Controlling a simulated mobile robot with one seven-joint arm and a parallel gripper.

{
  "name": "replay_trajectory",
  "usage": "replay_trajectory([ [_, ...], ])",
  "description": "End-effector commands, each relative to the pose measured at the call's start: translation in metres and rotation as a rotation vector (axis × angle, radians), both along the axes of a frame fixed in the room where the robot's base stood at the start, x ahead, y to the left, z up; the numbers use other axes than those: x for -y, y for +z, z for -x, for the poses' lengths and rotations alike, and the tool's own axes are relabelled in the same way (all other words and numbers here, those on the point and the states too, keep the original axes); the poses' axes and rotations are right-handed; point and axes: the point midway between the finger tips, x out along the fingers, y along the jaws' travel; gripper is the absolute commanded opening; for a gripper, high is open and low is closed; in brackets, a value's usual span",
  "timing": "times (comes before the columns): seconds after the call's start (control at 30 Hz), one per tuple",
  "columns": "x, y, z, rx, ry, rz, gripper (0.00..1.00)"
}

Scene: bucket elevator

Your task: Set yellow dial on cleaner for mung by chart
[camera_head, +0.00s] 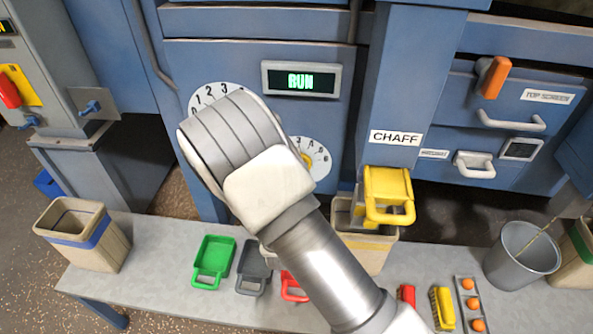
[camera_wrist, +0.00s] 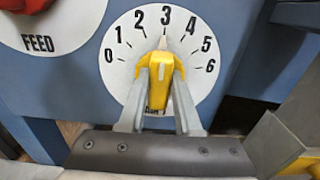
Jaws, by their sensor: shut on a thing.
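The yellow dial knob (camera_wrist: 158,80) sits on a white round scale (camera_wrist: 116,62) marked 0 to 6 on the blue cleaner panel (camera_wrist: 250,60). Its white tip points up at about the 3. My gripper (camera_wrist: 160,66) is shut on the knob, one finger on each side. A label under the knob is mostly hidden by the fingers. In the head view my arm covers much of this dial (camera_head: 318,160), and my gripper is hidden there. I see no chart in either view.
Left of the dial is a red FEED knob (camera_wrist: 28,5). A display (camera_head: 300,80) reads RUN. A bench (camera_head: 150,270) in front holds a bin (camera_head: 110,250), green (camera_head: 212,262) and dark trays (camera_head: 253,265). A yellow scoop-like piece (camera_head: 388,190) is under the CHAFF label (camera_head: 395,138).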

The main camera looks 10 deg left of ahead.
Motion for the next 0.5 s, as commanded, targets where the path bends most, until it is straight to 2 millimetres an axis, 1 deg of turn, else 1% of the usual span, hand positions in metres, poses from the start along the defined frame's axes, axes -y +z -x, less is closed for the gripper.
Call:
replay_trajectory([
  [0.33, 0.0, -0.0006, 0.0006, -0.003, 0.0, -0.015, 0.0],
  [0.37, 0.0, -0.0006, 0.0006, -0.003, 0.0, -0.015, 0.38],
  [0.4, 0.0, -0.0006, 0.0006, -0.003, 0.0, -0.015, 0.45],
  [0.5, 0.0, -0.0005, 0.0005, -0.002, 0.0, -0.015, 0.62],
])
